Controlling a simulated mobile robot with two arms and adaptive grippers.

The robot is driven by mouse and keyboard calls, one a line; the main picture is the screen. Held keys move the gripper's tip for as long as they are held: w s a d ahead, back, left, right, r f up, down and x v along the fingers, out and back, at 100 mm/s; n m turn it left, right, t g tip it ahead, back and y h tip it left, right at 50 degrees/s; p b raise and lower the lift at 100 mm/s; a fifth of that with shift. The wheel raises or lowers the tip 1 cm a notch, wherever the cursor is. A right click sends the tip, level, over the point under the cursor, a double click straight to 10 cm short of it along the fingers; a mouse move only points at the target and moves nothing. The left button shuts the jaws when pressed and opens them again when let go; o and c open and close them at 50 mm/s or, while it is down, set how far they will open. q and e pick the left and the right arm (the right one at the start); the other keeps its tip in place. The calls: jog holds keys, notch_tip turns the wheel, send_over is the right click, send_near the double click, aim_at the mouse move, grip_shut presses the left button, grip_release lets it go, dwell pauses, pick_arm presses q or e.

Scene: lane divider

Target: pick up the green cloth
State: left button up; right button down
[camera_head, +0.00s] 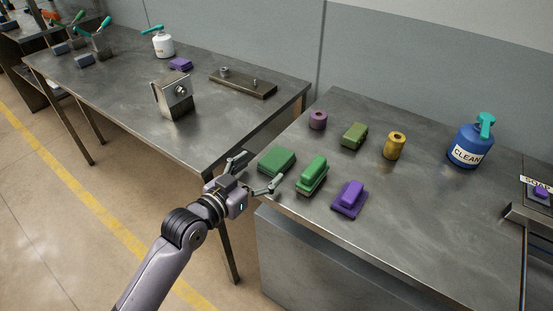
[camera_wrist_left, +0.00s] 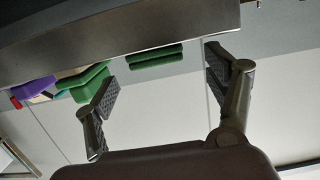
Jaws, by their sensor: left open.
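The green cloth (camera_head: 277,160) looks like a folded, flat green block near the left edge of the right-hand table. In the left wrist view it shows as green stacked layers (camera_wrist_left: 155,56) near the top, between the two fingers but beyond them. My left gripper (camera_head: 256,172) is open and empty at the table's left front corner, close to the cloth. Its fingers (camera_wrist_left: 163,78) are spread wide in the wrist view, apart from the cloth. My right gripper is not in view.
Behind are a purple roll (camera_head: 318,120), an olive-green block (camera_head: 354,136), a yellow roll (camera_head: 395,146) and a blue bottle (camera_head: 470,143). A gap separates the two tables.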

aim_at(274, 160)
pick_arm(q)
jog(key=shift+p+x, duration=0.3)
jog(key=shift+x, duration=2.7)
jog(key=shift+s+f, duration=0.1)
jog(key=shift+s, duration=0.05)
jog(key=shift+c, duration=0.3)
jog(key=c, duration=1.2)
jog(key=shift+d, duration=0.1)
